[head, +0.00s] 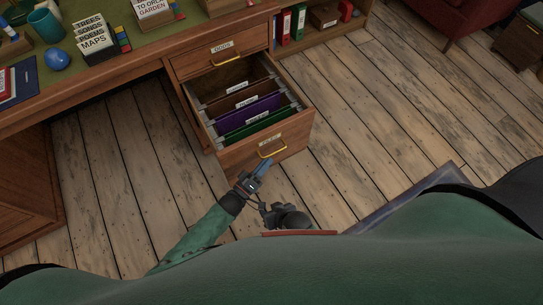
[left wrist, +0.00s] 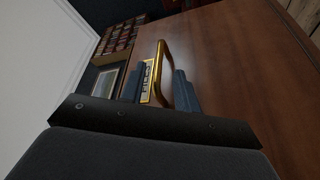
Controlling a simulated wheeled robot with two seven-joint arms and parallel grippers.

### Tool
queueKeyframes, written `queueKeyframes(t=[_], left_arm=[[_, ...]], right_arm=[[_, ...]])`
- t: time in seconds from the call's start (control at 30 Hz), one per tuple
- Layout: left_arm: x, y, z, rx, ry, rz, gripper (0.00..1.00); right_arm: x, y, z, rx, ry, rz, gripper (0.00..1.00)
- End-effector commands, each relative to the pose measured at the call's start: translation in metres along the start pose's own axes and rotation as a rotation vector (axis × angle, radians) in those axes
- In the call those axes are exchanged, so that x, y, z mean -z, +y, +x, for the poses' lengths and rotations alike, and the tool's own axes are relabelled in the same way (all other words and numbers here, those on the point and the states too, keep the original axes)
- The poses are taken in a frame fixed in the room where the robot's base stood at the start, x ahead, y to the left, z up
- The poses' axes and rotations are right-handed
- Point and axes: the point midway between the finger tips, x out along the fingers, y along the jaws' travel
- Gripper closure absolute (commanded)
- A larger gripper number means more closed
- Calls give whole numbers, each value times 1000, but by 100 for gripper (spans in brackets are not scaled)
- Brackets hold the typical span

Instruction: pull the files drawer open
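The files drawer (head: 240,150) is the lower drawer of the wooden desk and stands pulled well out, with hanging folders showing inside. Its front carries a brass handle (head: 273,149) and a label reading FILES (left wrist: 149,80). My left gripper (head: 264,163) is just in front of and below the handle in the head view. In the left wrist view its blue fingers (left wrist: 158,90) are spread apart, with the brass handle (left wrist: 168,75) and label showing between them. I cannot tell whether they touch the handle. My right gripper (head: 268,210) is low by my body, its fingers unclear.
A shut drawer (head: 222,56) sits above the open one. The green desk top holds a card box (head: 95,40), a blue ball (head: 56,59) and a teal cup (head: 46,25). Binders (head: 291,24) stand on a low shelf behind. The wooden floor (head: 370,110) to the right is clear.

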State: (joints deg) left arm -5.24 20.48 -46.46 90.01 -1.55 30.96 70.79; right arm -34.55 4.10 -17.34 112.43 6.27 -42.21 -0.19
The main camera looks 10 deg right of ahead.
Motion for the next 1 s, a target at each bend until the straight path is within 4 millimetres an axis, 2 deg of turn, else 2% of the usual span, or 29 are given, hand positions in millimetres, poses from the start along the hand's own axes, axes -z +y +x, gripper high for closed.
queueKeyframes(t=[0.1, 0.23, 1.0], left_arm=[[-1, -1, -14, 1, 0, -1, 68], [0, 0, -21, 1, 0, 0, 68], [0, 0, -23, 1, 0, -1, 68]], right_arm=[[-5, 2, 5, -1, 1, 0, 64], [-7, 2, 8, -2, 7, 0, 64], [-6, 3, 6, -3, 8, -1, 64]])
